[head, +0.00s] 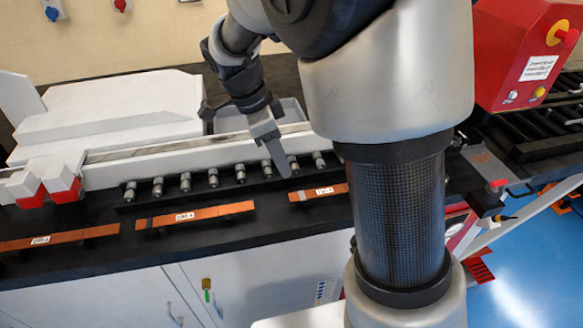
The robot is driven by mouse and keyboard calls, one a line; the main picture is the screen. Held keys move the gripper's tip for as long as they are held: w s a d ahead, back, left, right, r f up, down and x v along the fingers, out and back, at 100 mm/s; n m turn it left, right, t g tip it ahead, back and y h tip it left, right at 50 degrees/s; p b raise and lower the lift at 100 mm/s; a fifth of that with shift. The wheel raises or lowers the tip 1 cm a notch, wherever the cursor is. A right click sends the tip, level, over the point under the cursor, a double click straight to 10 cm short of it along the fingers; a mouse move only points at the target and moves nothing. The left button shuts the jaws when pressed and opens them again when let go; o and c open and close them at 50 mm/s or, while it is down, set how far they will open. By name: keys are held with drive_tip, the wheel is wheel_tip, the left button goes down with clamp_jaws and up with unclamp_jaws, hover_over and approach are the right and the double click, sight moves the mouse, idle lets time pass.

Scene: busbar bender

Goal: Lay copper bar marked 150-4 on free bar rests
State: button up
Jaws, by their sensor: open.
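Three copper bars lie in a row along the front of the dark bench, each with a white label too small to read surely. One is at the left (70,237), one in the middle (215,212), and a shorter-looking one at the right (305,195), its right end close to my arm. I cannot tell surely which is marked 150-4. My gripper (277,160) is open, pointing down above the bench behind the right bar, apart from it. The gap between its fingers is hard to see from this side. I cannot pick out any free bar rests; my arm hides part of the bench.
A black rail with several metal cylinders (185,183) runs behind the bars. A white machine (110,110) and a grey bin (230,120) stand further back. A red control box (525,55) is at the right. White cabinets (240,290) are below the bench.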

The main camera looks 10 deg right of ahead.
drive_tip(key=s+d+r+n+t+y, duration=0.1)
drive_tip(key=s+d+r+n+t, duration=0.1)
drive_tip(key=s+r+n, duration=0.3)
drive_tip(key=s+d+r+n+t+y, duration=0.1)
drive_tip(key=s+r+n, duration=0.4)
drive_tip(key=s+n, duration=0.7)
drive_tip(key=s+t+y, duration=0.1)
drive_tip(key=t, duration=0.1)
drive_tip(key=shift+d+r+n+t+y, duration=0.25)
drive_tip(key=shift+d+n+t+y, duration=0.05)
drive_tip(key=shift+d+n, duration=0.1)
drive_tip(key=shift+s, duration=0.1)
drive_tip(key=shift+r+p, duration=0.5)
drive_tip(key=shift+r, duration=0.05)
